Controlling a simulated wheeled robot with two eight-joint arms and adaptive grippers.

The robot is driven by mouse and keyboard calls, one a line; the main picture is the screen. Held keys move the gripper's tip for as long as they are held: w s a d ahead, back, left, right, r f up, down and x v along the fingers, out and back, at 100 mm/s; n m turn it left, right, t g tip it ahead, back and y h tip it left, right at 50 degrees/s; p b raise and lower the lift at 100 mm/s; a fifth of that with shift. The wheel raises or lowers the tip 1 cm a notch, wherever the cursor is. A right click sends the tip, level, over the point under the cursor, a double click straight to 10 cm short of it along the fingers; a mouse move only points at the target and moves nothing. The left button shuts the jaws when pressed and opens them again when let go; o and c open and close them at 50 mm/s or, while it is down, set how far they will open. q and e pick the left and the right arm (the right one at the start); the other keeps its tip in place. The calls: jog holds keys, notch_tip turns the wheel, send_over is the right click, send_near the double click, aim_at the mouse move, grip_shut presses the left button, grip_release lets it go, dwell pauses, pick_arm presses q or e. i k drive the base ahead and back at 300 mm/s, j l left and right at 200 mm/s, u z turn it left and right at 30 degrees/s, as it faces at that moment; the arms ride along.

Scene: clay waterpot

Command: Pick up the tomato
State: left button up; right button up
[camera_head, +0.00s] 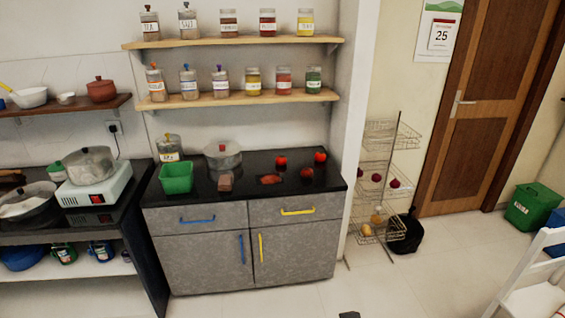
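Two round red tomatoes sit near the back right of the black countertop: one tomato (281,161) left of the other tomato (320,157). A darker red round item (306,173) lies in front of them; I cannot tell whether it is also a tomato. Neither of my grippers shows in the head view.
The black countertop (240,192) tops a grey cabinet. Jar shelves (235,100) hang above. A wire rack (390,165) stands right. Floor in front is mostly clear.

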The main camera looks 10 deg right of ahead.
aim_at(307, 172)
jog(key=i+l, duration=2.4)
jog(key=i+j+u, duration=0.05)
jog(key=i+j, duration=0.05)
